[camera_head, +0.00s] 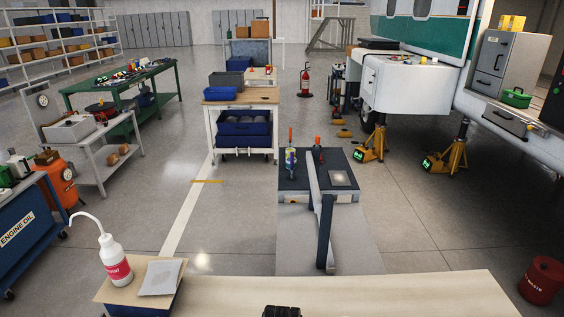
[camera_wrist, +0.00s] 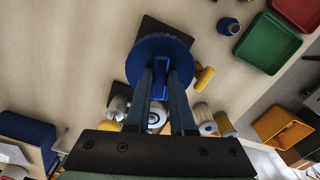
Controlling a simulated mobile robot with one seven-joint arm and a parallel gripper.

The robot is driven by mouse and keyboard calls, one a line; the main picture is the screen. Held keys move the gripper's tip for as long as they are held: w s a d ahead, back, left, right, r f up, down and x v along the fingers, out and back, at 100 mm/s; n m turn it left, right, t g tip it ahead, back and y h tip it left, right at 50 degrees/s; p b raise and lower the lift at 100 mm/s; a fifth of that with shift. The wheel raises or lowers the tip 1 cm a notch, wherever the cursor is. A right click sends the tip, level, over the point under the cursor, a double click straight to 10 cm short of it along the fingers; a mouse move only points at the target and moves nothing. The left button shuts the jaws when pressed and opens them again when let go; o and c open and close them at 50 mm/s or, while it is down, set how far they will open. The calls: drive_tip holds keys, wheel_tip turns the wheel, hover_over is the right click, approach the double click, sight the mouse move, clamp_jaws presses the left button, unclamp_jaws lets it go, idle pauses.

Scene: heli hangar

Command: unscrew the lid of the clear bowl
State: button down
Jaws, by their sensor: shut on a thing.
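In the wrist view a round blue lid (camera_wrist: 135,62) with a raised grip bar (camera_wrist: 160,76) on top lies straight ahead of my gripper (camera_wrist: 160,72). The two fingers are closed on the grip bar, one on each side. The lid is seen from above and lies over a dark square mat (camera_wrist: 152,27) on a light wooden bench top (camera_wrist: 70,60). The clear bowl itself cannot be made out; the lid and my fingers cover that place. In the head view the lid and bowl do not show.
Near the lid are a yellow object (camera_wrist: 204,77), a dark blue cup (camera_wrist: 228,26), pale ribbed cylinders (camera_wrist: 204,118), a green tray (camera_wrist: 267,43), a red tray (camera_wrist: 302,12) and a yellow tray (camera_wrist: 282,128). The bench left of the lid is largely clear. A white bottle (camera_head: 116,262) stands beside the bench.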

drive_tip(key=shift+r+p, duration=1.6)
drive_tip(key=shift+p, duration=0.05)
drive_tip(key=shift+r+p, duration=1.4)
drive_tip(key=shift+p, duration=0.25)
drive_tip(key=shift+d, duration=0.1)
